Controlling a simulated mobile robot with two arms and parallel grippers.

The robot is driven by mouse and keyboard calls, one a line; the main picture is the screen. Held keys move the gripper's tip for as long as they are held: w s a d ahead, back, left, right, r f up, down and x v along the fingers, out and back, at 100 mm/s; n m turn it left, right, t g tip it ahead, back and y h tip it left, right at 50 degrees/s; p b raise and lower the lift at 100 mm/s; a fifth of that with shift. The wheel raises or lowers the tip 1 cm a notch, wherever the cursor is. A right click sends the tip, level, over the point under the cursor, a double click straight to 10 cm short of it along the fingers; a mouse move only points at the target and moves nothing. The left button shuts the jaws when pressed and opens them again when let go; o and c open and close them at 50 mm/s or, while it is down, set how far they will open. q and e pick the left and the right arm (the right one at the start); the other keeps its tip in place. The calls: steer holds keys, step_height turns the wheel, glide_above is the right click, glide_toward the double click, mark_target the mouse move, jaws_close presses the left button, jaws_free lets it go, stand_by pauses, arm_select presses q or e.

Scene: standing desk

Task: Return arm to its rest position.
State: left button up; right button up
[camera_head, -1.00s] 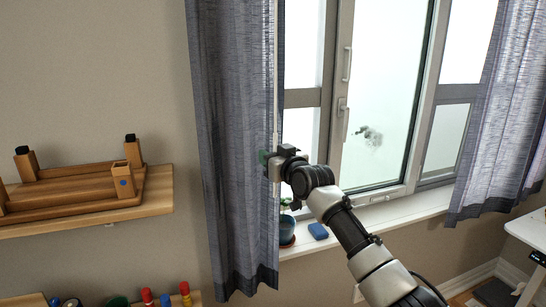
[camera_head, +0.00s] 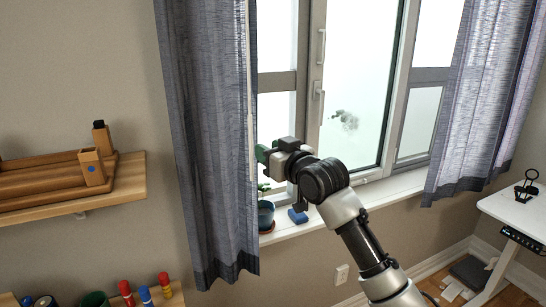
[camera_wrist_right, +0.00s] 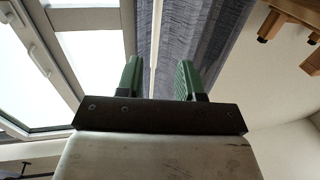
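My right arm reaches up from the bottom right in the head view. Its right gripper (camera_head: 264,153) has green fingers and is beside the right edge of the left curtain (camera_head: 207,150), in front of the window (camera_head: 358,90). I cannot tell whether it touches the cloth. In the right wrist view the two green fingers of the right gripper (camera_wrist_right: 159,80) stand apart, with nothing clearly held between them. The curtain (camera_wrist_right: 190,40) shows behind them. My left arm and gripper are not in view.
A blue pot (camera_head: 265,215) with a plant and a blue sponge-like block (camera_head: 298,216) are on the window sill (camera_head: 385,195) below the gripper. A wooden shelf (camera_head: 75,203) is at left. A white desk (camera_head: 520,212) stands at right.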

steer(key=shift+s+d, duration=0.3)
steer(key=shift+s, duration=0.1)
